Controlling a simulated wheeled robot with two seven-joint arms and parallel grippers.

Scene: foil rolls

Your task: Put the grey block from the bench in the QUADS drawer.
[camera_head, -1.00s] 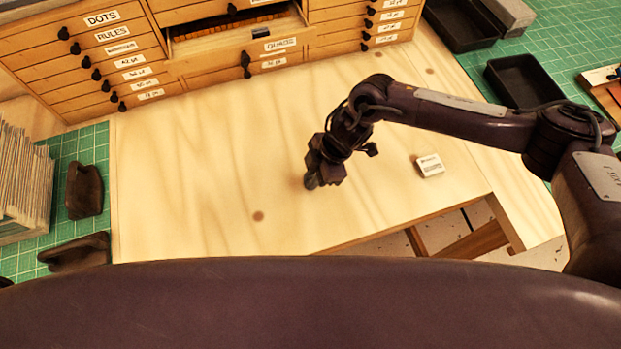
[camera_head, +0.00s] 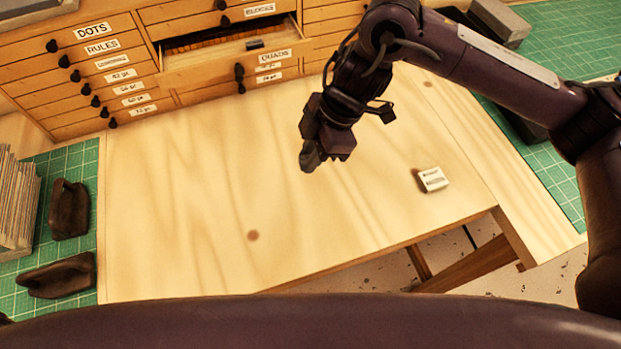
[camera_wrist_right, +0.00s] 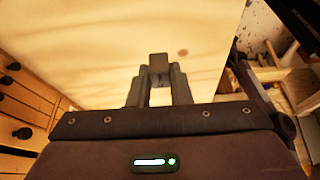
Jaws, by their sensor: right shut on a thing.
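The grey block (camera_wrist_right: 159,64) is between the fingertips of my right gripper (camera_wrist_right: 157,80) in the right wrist view. In the head view the right gripper (camera_head: 314,146) is shut on the block (camera_head: 309,158) and holds it above the bench (camera_head: 190,200), apart from the wood. The QUADS drawer (camera_head: 220,68) is pulled open in the cabinet at the back, up and left of the gripper. It holds rows of orange-brown pieces, and a small dark piece (camera_head: 255,44) lies near its front label. My left gripper is out of view.
A small white labelled box (camera_head: 432,180) lies on the bench at right. Closed drawers (camera_head: 100,60) flank the open one. Brown objects (camera_head: 69,209) and a stack of sheets (camera_head: 15,205) stand at left on green mat. The bench's left and middle are clear.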

